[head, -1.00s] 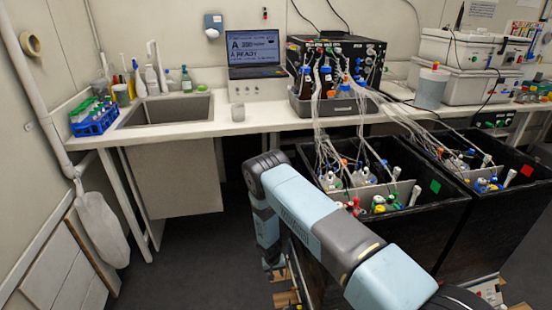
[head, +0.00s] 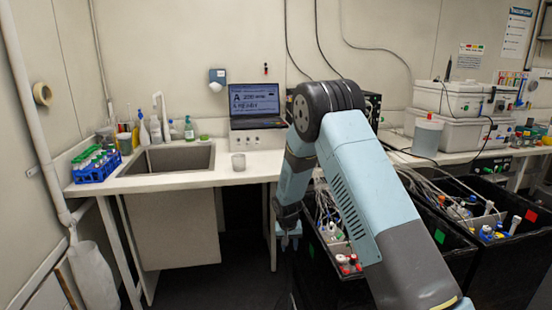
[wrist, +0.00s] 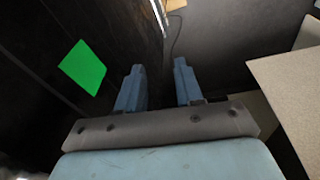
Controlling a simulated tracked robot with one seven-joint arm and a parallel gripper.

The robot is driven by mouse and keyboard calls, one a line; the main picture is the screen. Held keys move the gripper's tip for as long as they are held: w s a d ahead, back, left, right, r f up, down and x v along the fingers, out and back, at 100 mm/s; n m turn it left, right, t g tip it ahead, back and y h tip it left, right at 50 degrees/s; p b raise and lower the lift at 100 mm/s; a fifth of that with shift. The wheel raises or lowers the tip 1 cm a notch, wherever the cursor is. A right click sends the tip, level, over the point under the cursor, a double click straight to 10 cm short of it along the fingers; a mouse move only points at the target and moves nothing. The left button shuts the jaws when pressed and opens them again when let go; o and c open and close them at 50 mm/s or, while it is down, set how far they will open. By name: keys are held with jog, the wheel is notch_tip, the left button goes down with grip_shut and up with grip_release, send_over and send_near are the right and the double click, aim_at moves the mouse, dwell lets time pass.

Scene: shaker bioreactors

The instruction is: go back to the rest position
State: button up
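My arm is folded with its elbow raised high in the middle of the head view, in front of the bench. My gripper (head: 288,240) hangs pointing down beside the left black bin (head: 440,236). In the wrist view my gripper (wrist: 158,78) has its two blue fingers apart with nothing between them. The dark bin wall (wrist: 50,45) with a green square (wrist: 82,68) stands to its left there. The fingers look clear of the wall.
The bench (head: 220,174) carries a sink (head: 170,158), laptop (head: 254,105), beaker (head: 238,162) and blue tube rack (head: 96,165). A right black bin (head: 525,260) holds tubes and bottles. White cases (head: 460,132) stand at the back right. Floor shows below the bench.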

jog(key=s+d+r+t, duration=0.1)
jog(key=s+d+r, duration=0.3)
jog(key=r, duration=0.6)
jog(key=s+d+r, duration=0.4)
jog(key=s+r, duration=0.1)
jog(key=r, duration=0.6)
jog(key=s+d+r+t, duration=0.1)
jog(key=s+d+r, duration=0.3)
jog(key=r, duration=0.6)
jog(key=s+d+r, duration=0.2)
jog(key=s+r, duration=0.1)
jog(key=s, duration=0.6)
jog(key=s+d+r+t, duration=0.1)
jog(key=s+r, duration=0.3)
jog(key=s, duration=0.6)
jog(key=s+d+r, duration=0.3)
jog(key=s, duration=0.6)
jog(key=shift+s+d+r+t+y, duration=0.2)
jog(key=shift+d+r+t+y, duration=0.05)
jog(key=shift+r+t+y, duration=0.15)
jog(key=shift+s, duration=0.15)
